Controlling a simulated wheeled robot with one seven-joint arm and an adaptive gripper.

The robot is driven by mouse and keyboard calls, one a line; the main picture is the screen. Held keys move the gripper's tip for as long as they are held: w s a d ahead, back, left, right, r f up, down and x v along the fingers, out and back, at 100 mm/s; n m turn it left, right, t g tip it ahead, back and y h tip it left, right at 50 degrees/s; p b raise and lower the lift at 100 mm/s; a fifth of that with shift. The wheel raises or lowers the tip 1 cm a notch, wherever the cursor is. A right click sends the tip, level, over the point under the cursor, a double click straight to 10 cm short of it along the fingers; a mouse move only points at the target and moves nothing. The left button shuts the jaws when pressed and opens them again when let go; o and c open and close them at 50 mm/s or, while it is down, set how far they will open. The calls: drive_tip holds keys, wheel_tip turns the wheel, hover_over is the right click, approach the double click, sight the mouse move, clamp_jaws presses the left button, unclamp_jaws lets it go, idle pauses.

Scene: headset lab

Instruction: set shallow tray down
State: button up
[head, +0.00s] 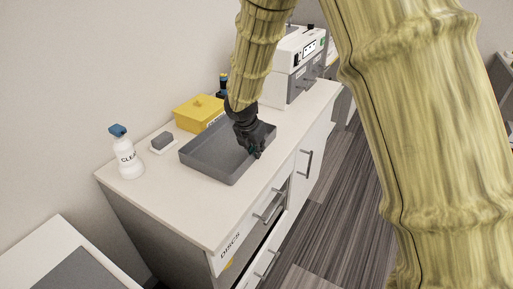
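The shallow tray (203,170) is a grey, rectangular, open tray in the head view. It appears to lie flat on the white counter top (152,193), and the part of its inside that shows is empty. My gripper (257,153) is dark and points down at the tray's right side, over or against the right wall. It hides part of that wall and the back right of the tray. The fingers are small and dark here, so I cannot tell whether they grip the rim or stand apart from it.
A white spray bottle (129,162) with a blue top and a small grey block (162,142) stand left of the tray. A yellow box (197,114) is behind it. A white machine (292,62) stands at the back right. The counter's front left is clear. A drawer (262,250) below looks open.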

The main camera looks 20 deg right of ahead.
drive_tip(key=shift+o, duration=1)
drive_tip(key=shift+r, duration=0.1)
drive_tip(key=v, duration=1.2)
idle(0.4)
